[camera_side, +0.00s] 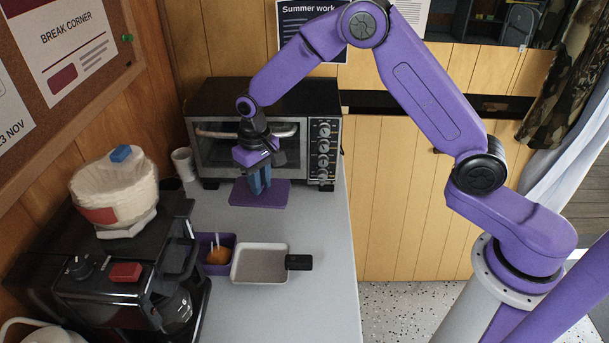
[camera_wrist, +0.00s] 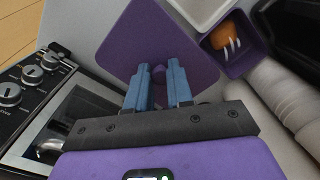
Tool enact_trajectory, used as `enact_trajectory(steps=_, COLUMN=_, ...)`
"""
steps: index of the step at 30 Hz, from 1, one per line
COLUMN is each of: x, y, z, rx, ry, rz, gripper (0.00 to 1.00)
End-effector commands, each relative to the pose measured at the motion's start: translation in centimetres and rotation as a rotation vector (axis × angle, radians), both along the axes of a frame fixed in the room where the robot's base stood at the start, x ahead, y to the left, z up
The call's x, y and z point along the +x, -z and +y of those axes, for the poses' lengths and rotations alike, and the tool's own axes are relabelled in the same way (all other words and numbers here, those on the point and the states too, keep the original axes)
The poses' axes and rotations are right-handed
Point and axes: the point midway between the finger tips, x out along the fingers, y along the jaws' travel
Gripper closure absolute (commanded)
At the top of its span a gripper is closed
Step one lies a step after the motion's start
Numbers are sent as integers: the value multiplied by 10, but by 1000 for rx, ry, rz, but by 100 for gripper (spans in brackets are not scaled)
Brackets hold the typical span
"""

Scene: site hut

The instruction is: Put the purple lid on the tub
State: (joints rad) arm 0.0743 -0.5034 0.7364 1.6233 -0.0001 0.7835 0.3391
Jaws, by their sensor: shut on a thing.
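The purple lid (camera_side: 272,198) is a flat square plate at the front of the oven, at or just above the counter; I cannot tell if it touches. In the wrist view the lid (camera_wrist: 120,48) has a small round knob (camera_wrist: 158,73) at its middle. My gripper (camera_side: 259,190) points down over the lid, its blue fingers (camera_wrist: 158,75) shut on the knob. The purple tub (camera_side: 229,265) stands open on the counter, nearer the side camera, with an orange item and a pale fork-like thing in it. The tub (camera_wrist: 240,68) also shows at the wrist view's upper right.
A white tray (camera_side: 260,249) with a black handle (camera_side: 298,262) sits beside the tub. A black coffee maker (camera_side: 100,265) with a stack of filters (camera_side: 118,190) stands on the left. The oven (camera_side: 262,105) is behind, a white cup (camera_side: 183,165) beside it. Counter between lid and tray is clear.

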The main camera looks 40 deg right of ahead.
Motion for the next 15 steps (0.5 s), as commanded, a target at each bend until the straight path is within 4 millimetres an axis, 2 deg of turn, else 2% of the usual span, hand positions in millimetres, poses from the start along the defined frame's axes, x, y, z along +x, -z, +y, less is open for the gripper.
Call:
enact_trajectory(steps=1, x=7, y=5, z=19, rx=0, ry=-12, rz=1, gripper=100)
enact_trajectory(steps=9, x=32, y=24, z=105, rx=0, ry=-52, rz=0, gripper=100)
enact_trajectory(steps=12, x=35, y=29, z=128, rx=0, ry=-61, rz=0, gripper=100)
enact_trajectory(steps=15, x=36, y=32, z=142, rx=0, ry=-67, rz=-1, gripper=100)
